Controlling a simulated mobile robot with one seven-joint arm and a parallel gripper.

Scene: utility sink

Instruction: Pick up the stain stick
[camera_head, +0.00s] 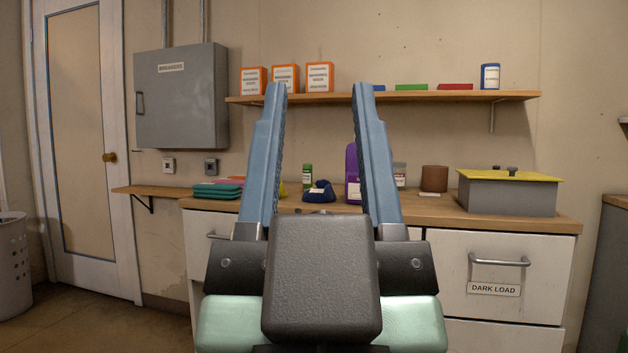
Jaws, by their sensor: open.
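My gripper (318,90) fills the middle of the view, with its two blue fingers spread apart and pointing up and forward. Nothing is between the fingertips. A small upright green container with a white label (307,178) stands on the wooden counter, seen between the fingers and beyond them. It may be the stain stick, but its label is too small to read. A dark blue item (320,192) lies beside it to the right. A purple bottle (352,178) stands further right, partly hidden by the right finger.
The counter (437,206) also holds folded teal cloths (218,190), a brown cylinder (434,179) and a grey box with a yellow lid (507,193). Above, a shelf (420,97) carries several orange boxes (253,81) and a blue-topped container (490,77). A drawer labelled DARK LOAD (495,260) is below.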

